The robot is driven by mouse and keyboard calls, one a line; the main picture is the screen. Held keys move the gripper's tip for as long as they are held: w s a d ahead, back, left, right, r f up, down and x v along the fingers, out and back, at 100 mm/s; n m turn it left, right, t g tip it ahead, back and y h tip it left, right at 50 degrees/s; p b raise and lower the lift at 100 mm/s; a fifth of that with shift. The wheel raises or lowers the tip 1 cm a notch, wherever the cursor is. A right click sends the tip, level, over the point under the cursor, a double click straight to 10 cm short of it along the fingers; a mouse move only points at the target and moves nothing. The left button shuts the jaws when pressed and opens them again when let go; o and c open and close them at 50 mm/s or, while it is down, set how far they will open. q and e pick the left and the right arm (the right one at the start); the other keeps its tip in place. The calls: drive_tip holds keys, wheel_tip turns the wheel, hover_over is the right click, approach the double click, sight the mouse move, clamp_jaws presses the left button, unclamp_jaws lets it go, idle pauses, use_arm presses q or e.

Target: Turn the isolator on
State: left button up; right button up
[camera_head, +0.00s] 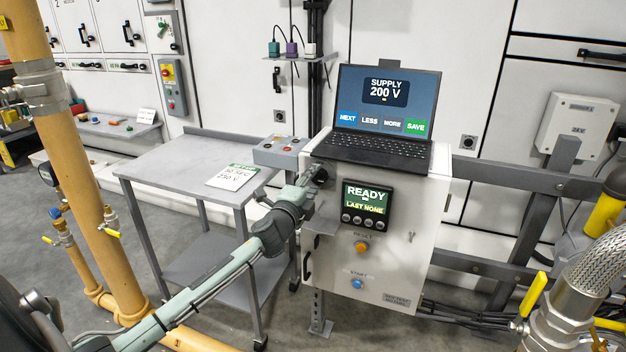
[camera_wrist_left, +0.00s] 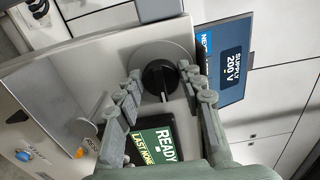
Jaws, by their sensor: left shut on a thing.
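The isolator is a black rotary knob (camera_wrist_left: 158,78) on a round grey plate (camera_wrist_left: 150,54), on the white cabinet's front panel, in the left wrist view. A pale pointer line shows on the knob's lower side in that picture. My left gripper (camera_wrist_left: 160,77) has a finger on either side of the knob and is shut on it. In the head view, my left gripper (camera_head: 318,178) is at the upper left of the cabinet front and largely hides the knob. My right gripper is in neither view.
The white cabinet (camera_head: 400,240) carries a display (camera_head: 366,205) reading READY, an orange reset button (camera_head: 362,247) and a blue start button (camera_head: 357,284). A laptop (camera_head: 384,110) showing 200 V stands on top. A grey table (camera_head: 165,170) with a paper card is at left.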

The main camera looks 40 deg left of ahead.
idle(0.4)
use_arm(q)
drive_tip(key=o, duration=1.2)
drive_tip(key=shift+c, duration=0.2)
drive_tip(key=v, duration=1.2)
